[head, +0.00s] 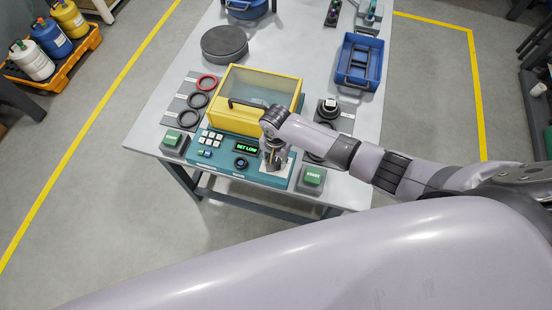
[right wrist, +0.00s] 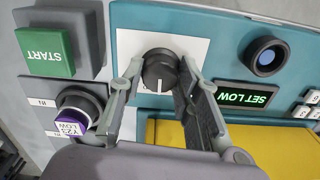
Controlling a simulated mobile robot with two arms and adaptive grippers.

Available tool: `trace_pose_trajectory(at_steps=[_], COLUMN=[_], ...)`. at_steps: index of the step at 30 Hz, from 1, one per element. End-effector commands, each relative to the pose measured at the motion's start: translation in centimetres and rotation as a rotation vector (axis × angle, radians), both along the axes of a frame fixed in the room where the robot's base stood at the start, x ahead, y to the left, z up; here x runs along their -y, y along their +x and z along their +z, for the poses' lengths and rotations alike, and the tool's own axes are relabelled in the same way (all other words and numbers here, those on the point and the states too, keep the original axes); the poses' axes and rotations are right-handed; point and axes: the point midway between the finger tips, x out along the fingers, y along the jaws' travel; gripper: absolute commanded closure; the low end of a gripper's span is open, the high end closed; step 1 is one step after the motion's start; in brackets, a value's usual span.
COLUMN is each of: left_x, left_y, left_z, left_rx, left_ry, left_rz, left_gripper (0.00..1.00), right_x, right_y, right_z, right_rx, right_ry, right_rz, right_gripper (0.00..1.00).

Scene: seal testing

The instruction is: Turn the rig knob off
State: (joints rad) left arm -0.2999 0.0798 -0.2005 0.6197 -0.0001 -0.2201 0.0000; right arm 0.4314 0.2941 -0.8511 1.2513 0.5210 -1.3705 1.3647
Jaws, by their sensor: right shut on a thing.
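The rig knob (right wrist: 160,70) is a round black knob with a white pointer line, on a white plate of the teal rig panel (right wrist: 215,22). In the right wrist view its pointer line faces the bottom of the picture. My right gripper (right wrist: 158,82) has one finger on each side of the knob and is shut on it. In the head view the same gripper (head: 274,160) reaches down to the panel's right end and hides the knob. The rig display (head: 246,147) reads SET LOW in green. My left gripper is not in view.
Green START button (right wrist: 45,52) and a purple-capped part labelled Y23 LOW (right wrist: 75,118) lie beside the panel. A yellow chamber (head: 232,113) with a clear lid stands behind it. Black and red rings, a dark disc (head: 224,43) and a blue tray (head: 360,62) share the table.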

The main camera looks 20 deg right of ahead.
Motion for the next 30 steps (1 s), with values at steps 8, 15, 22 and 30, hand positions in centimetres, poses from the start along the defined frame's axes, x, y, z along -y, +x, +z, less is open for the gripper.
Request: trace_pose_trajectory(at_steps=[8, 15, 22, 30], left_x=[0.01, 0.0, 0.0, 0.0], left_y=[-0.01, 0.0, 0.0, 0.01], left_z=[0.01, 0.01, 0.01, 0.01], left_rx=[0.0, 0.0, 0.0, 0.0], left_ry=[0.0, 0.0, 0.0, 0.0], left_rz=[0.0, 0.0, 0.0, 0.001], left_gripper=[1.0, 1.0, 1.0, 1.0], right_x=[-0.01, -0.01, -0.02, -0.01], right_y=[0.05, 0.03, 0.03, 0.01], right_z=[0.05, 0.05, 0.03, 0.01], right_rx=[0.001, 0.0, 0.0, 0.0], right_ry=[0.0, 0.001, 0.001, 0.0], right_rz=[0.283, 0.299, 0.297, 0.296], right_gripper=[0.94, 0.94, 0.55, 0.38])
